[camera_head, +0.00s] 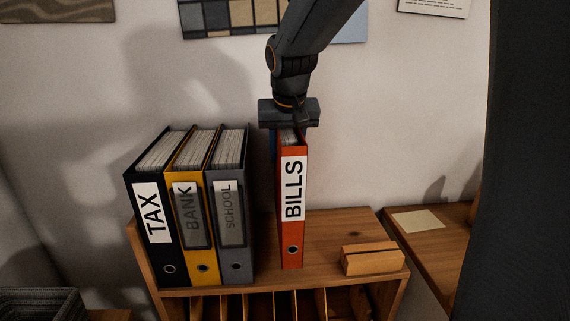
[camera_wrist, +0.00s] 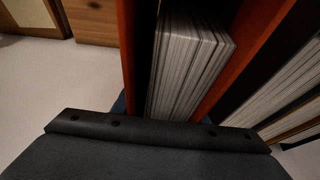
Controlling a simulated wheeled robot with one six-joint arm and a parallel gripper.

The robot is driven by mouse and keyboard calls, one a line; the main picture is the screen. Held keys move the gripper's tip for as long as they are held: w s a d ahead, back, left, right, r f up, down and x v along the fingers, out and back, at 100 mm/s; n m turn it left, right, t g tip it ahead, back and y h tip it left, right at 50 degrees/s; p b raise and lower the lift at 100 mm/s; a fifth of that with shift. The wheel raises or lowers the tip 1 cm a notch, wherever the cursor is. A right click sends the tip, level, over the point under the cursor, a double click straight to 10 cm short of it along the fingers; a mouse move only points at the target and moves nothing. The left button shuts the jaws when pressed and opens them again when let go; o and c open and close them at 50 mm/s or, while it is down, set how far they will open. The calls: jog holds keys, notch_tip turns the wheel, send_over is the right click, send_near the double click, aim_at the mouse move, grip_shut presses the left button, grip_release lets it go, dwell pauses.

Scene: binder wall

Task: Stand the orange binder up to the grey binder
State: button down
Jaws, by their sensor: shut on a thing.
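The orange binder (camera_head: 292,235), labelled BILLS, stands upright on the wooden shelf top, to the right of the grey binder with a gap between them. My gripper (camera_head: 289,122) is at its top edge and shut on it; the fingertips are mostly hidden. The wrist view shows the orange binder's covers and pages (camera_wrist: 190,60) from above, just beyond my gripper (camera_wrist: 160,128). The grey binder (camera_head: 233,255), labelled SCHOOL, stands upright at the right end of a row. I cannot tell whether the orange binder's base touches the shelf.
A yellow BANK binder (camera_head: 192,265) and a black TAX binder (camera_head: 158,258) stand left of the grey one. A small wooden block (camera_head: 372,259) sits on the shelf top (camera_head: 335,228) to the right. A lower surface with a paper (camera_head: 418,221) is further right.

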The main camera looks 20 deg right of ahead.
aim_at(287, 130)
jog(key=f, duration=0.2)
jog(key=f+p, duration=0.1)
jog(key=f, duration=0.1)
jog(key=shift+w+a+p, duration=0.1)
jog(key=shift+w+p, duration=0.1)
jog(key=shift+p, duration=0.1)
jog(key=shift+f, duration=0.15)
jog(key=c, duration=1.1)
grip_release()
jog(key=b+v, duration=0.2)
jog(key=v, duration=1)
